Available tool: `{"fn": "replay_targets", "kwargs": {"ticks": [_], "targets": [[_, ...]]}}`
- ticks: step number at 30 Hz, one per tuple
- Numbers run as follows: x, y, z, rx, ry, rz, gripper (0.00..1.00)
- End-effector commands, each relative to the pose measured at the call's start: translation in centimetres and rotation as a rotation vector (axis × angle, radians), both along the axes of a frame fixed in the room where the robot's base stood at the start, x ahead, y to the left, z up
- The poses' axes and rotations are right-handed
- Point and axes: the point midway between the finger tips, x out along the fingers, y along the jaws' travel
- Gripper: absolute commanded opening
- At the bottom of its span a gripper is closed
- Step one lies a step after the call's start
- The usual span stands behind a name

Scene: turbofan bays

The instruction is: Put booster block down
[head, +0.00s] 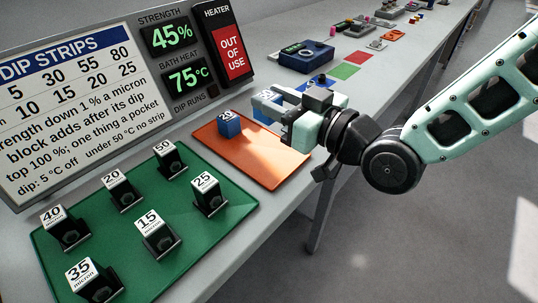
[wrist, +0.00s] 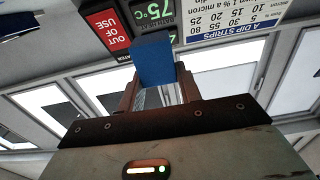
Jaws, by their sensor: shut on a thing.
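My gripper (head: 275,112) is shut on a blue booster block (wrist: 155,62). The block shows between and past the fingertips in the wrist view.
A green mat (head: 150,273) holds several black blocks with white micron labels. Behind stand the dip strips sign (head: 65,110), displays reading 45% and 75°C (head: 188,77), and a heater panel marked out of use (head: 230,50). The front of the orange mat is clear.

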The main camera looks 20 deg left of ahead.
Motion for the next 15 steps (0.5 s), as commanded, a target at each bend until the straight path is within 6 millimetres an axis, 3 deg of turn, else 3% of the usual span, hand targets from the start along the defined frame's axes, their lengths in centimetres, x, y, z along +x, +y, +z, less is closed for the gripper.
{"fn": "replay_targets", "kwargs": {"ticks": [9,15], "targets": [[0.0,0.0,-4.8,-0.001,0.005,0.0,0.1],[0.1,0.0,-6.3,0.0,0.001,-0.001,0.1]]}}
